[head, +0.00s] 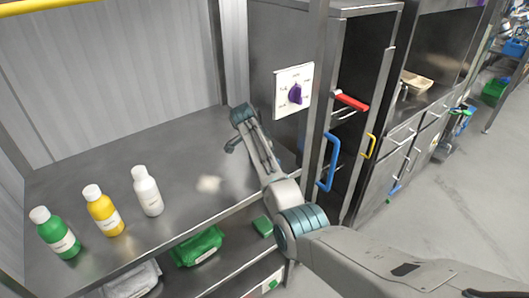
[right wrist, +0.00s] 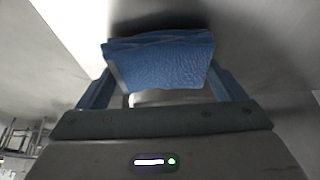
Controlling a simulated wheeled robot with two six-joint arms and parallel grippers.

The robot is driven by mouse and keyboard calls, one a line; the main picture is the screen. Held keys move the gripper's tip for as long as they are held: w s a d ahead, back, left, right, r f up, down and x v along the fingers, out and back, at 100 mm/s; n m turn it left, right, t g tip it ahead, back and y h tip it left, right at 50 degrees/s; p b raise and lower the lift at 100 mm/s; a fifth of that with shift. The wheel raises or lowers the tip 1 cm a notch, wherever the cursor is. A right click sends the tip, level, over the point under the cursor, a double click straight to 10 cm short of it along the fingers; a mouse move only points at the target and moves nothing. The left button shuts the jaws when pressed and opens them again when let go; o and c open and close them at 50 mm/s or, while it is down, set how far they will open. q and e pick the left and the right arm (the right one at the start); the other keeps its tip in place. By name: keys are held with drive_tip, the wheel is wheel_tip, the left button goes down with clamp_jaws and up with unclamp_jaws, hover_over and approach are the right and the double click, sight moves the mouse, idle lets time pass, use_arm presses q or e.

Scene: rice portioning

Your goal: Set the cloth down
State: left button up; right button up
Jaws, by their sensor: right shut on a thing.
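A folded blue cloth (right wrist: 160,62) is held between the two fingers of my right gripper (right wrist: 158,88) in the right wrist view. The gripper is shut on it. A grey surface lies beyond the cloth; I cannot tell whether the cloth touches it. In the head view my right arm reaches in from the lower right over the metal counter (head: 110,185). Its gripper end (head: 235,146) is small and dark near the counter's right end, and the cloth cannot be made out there. My left gripper is not in view.
A pale patch (head: 208,184) lies on the counter. Green (head: 58,236), yellow (head: 105,214) and white (head: 148,192) bottles stand at the left. A cabinet with a purple knob (head: 295,93) and blue handle (head: 328,163) stands at the right. Green packages (head: 197,247) sit on a lower shelf.

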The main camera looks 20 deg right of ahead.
drive_tip(key=shift+f, duration=0.25)
drive_tip(key=o, duration=0.8)
drive_tip(key=shift+r, duration=0.1)
drive_tip(key=b+v, duration=0.4)
drive_tip(key=v, duration=0.8)
drive_tip(key=shift+b, duration=0.3)
drive_tip(key=shift+r, duration=0.1)
